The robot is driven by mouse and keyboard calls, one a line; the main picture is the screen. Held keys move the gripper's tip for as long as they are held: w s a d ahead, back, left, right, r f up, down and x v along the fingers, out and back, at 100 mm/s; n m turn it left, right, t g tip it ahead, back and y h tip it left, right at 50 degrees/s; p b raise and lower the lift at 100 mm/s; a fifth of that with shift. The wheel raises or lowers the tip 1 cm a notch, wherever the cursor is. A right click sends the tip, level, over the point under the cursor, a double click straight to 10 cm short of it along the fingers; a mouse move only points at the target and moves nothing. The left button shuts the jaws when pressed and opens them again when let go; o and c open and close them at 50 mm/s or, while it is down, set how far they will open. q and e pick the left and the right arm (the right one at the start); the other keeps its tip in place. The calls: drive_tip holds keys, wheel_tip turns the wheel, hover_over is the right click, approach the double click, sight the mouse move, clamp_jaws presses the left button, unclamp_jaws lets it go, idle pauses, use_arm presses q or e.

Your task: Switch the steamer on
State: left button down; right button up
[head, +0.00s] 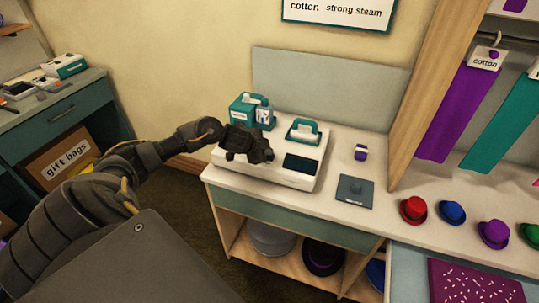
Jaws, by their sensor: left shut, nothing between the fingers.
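The steamer appears to be the white appliance (312,176) on the counter, with a teal-handled piece (304,132) on top and a dark panel (300,164) on its front right. My left gripper (262,155) is shut and empty, over the left part of the white appliance. It hides that part of the top, and any switch under it is hidden. I cannot tell whether the fingers touch the surface. My right gripper is not in view.
A teal box (240,108) with bottles stands behind my gripper. A small purple-and-white item (360,153) and a dark square pad (354,192) are to the right, then several hats (413,210). A wall sign (338,12) reads "cotton strong steam".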

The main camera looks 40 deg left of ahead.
sight(268, 157)
use_arm(q)
drive_tip(key=shift+f, duration=0.2)
drive_tip(key=shift+s+f, duration=0.1)
drive_tip(key=shift+f, duration=0.2)
idle(0.3)
drive_tip(key=shift+r+p, duration=0.25)
drive_tip(key=shift+p, duration=0.2)
drive_tip(key=shift+r, duration=0.1)
wheel_tip(268, 157, up, 6)
drive_tip(key=p, duration=0.7)
drive_tip(key=shift+r, duration=0.1)
